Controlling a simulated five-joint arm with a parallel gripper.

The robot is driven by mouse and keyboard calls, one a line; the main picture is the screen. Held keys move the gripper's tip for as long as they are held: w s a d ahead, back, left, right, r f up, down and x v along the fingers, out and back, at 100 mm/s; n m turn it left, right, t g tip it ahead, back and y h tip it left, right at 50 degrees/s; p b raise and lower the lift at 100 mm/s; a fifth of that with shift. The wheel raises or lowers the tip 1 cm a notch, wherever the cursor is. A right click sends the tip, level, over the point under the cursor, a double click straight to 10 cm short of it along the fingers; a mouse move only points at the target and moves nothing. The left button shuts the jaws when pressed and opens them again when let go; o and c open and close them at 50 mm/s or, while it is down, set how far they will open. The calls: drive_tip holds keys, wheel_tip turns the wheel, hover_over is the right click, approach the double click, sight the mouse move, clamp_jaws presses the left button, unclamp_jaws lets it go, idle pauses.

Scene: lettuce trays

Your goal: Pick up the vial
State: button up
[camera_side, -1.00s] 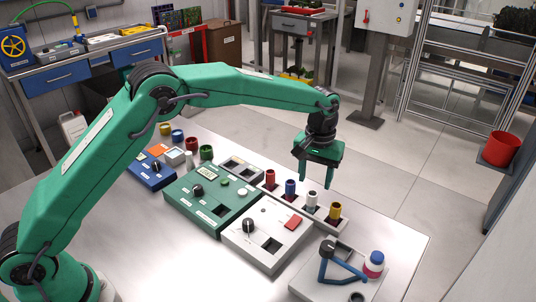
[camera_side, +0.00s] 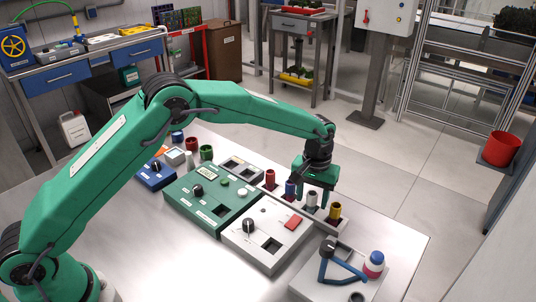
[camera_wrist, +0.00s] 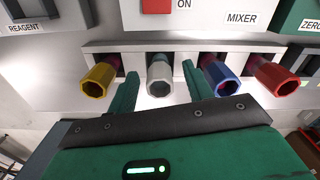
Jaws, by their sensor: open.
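Several vials stand in a row in a pale rack (camera_wrist: 215,47): red (camera_side: 270,177), blue (camera_side: 290,187), white (camera_side: 311,199) and yellow (camera_side: 335,212). In the wrist view they are yellow (camera_wrist: 97,82), white (camera_wrist: 159,76), blue (camera_wrist: 222,80) and red (camera_wrist: 275,77) from left to right. My gripper (camera_side: 312,200) is low over the row, its fingers pointing down. In the wrist view the open fingers of my gripper (camera_wrist: 160,80) lie on either side of the white vial, with gaps visible. The right finger is close to the blue vial.
A grey box (camera_side: 262,240) with a red button and a green box (camera_side: 210,196) stand beside the rack. The table's far edge lies just behind the rack.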

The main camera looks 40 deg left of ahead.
sight(313, 193)
drive_tip(key=shift+c, duration=0.2)
idle(0.3)
drive_tip(key=c, duration=1)
drive_tip(key=shift+r, duration=0.5)
wheel_tip(313, 193, up, 3)
drive_tip(key=shift+r, duration=0.1)
drive_tip(key=s+d+r, duration=0.2)
drive_tip(key=s, duration=0.1)
drive_tip(key=s+d+r, duration=0.2)
drive_tip(key=s+d, duration=0.1)
drive_tip(key=s+d+r, duration=0.2)
drive_tip(key=s, duration=0.1)
drive_tip(key=shift+d+r, duration=0.2)
drive_tip(key=shift+r, duration=0.2)
